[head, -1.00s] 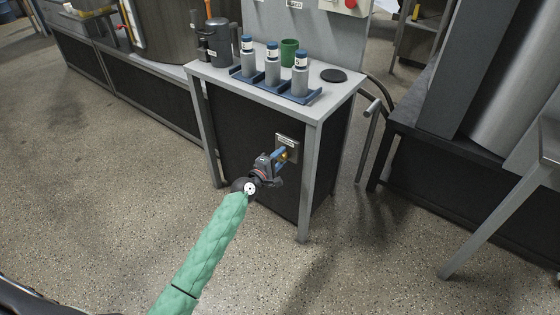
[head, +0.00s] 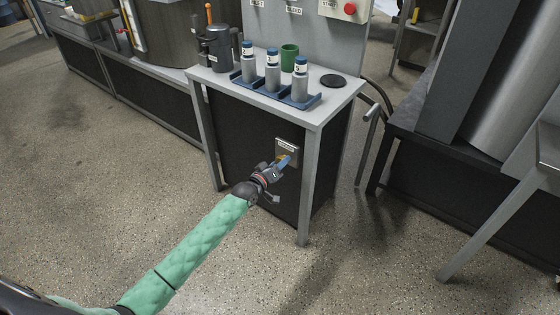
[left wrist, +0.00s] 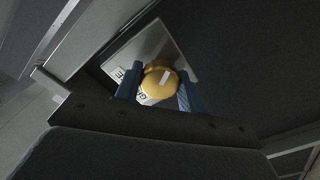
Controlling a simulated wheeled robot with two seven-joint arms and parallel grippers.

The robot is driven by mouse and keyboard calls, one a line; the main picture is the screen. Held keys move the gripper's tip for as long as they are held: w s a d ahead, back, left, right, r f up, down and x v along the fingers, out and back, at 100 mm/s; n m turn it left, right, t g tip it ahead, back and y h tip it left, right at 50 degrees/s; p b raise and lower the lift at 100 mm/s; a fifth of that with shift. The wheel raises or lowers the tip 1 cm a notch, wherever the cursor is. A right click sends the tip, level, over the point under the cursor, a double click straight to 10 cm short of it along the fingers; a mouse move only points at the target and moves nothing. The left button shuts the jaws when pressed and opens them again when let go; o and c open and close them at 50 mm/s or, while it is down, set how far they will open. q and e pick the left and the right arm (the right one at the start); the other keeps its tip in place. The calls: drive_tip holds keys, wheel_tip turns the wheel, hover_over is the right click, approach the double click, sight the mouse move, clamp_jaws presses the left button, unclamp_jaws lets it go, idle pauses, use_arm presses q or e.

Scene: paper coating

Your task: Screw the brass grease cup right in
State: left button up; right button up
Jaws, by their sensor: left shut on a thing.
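The brass grease cup (left wrist: 158,84) is a round yellow knob with a pale mark on its face. It sits against a light metal plate (left wrist: 135,50) on the dark front panel of the stand; the plate also shows in the head view (head: 288,149). My left gripper (head: 285,161) reaches the plate from the front. In the left wrist view its blue fingers (left wrist: 158,93) lie on either side of the cup, shut on it. In the head view the cup is mostly hidden by the fingers. The cup's thread is hidden. My right gripper is not in view.
The stand's grey top (head: 225,78) holds a blue rack (head: 308,102) with three grey bottles, a green cup (head: 289,57), a dark jug (head: 218,48) and a black disc (head: 333,81). A red button (head: 350,9) is on the panel behind. The floor in front is clear.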

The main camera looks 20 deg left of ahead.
use_arm(q)
drive_tip(key=m+p, duration=0.2)
drive_tip(key=m, duration=0.3)
drive_tip(key=shift+f+m, duration=0.1)
drive_tip(key=shift+m, duration=0.3)
idle(0.4)
drive_tip(key=o, duration=1)
drive_tip(key=shift+p, duration=0.3)
drive_tip(key=shift+c, duration=0.2)
drive_tip(key=v, duration=0.8)
drive_tip(key=shift+w, duration=0.1)
drive_tip(key=shift+m, duration=0.3)
